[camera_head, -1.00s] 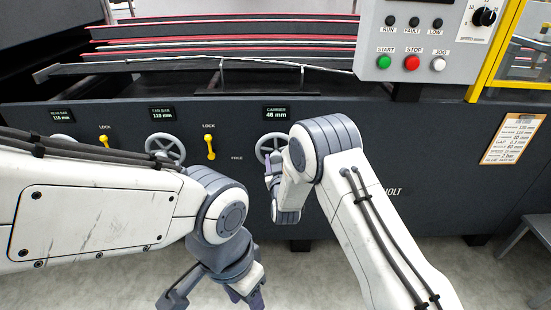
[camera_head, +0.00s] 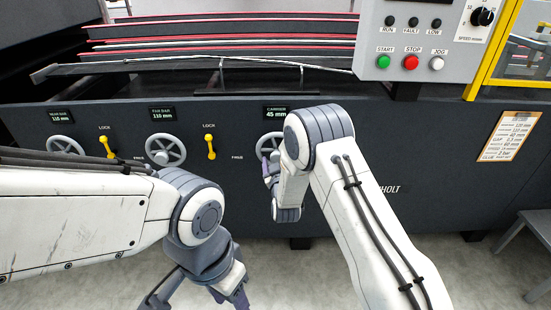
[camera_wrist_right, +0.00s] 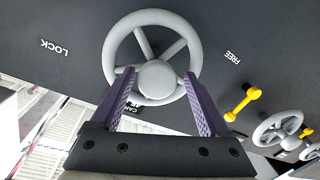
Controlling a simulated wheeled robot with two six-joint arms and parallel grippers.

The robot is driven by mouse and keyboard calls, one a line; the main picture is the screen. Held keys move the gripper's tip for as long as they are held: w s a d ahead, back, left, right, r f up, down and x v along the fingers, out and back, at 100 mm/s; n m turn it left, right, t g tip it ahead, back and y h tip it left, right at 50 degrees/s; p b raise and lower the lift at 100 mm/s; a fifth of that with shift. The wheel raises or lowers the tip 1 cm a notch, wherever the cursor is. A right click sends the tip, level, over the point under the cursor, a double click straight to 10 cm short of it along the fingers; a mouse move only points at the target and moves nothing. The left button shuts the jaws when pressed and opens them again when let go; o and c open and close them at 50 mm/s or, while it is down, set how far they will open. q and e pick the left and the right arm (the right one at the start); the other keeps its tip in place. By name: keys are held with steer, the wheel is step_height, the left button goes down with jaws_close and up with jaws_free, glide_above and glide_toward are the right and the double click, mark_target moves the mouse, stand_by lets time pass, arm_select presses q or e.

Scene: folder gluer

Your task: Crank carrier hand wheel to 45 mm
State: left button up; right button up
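The carrier hand wheel (camera_head: 266,146) is a grey spoked wheel on the dark machine front, partly hidden by my right arm. Its display (camera_head: 278,113) reads 45 mm. In the right wrist view the wheel (camera_wrist_right: 154,22) faces the camera. My right gripper (camera_wrist_right: 160,78) is at it, with its purple fingers spread on either side of the hub and overlapping the lower rim. A gap shows between each fingertip and the hub. In the head view the right gripper (camera_head: 270,172) is mostly hidden by its wrist. My left gripper (camera_head: 196,298) hangs low, empty, fingers apart.
Two more hand wheels (camera_head: 165,150) (camera_head: 66,145) and yellow lock levers (camera_head: 210,147) (camera_head: 107,147) are to the left. A control box (camera_head: 415,45) is above right. A job sheet (camera_head: 510,136) hangs at right, above a grey stool (camera_head: 535,228). Floor in front is clear.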

steer(key=shift+d, duration=0.15)
steer(key=s, duration=1)
steer(key=shift+s+r+p, duration=0.2)
steer(key=shift+r+p, duration=0.1)
steer(key=shift+p, duration=0.15)
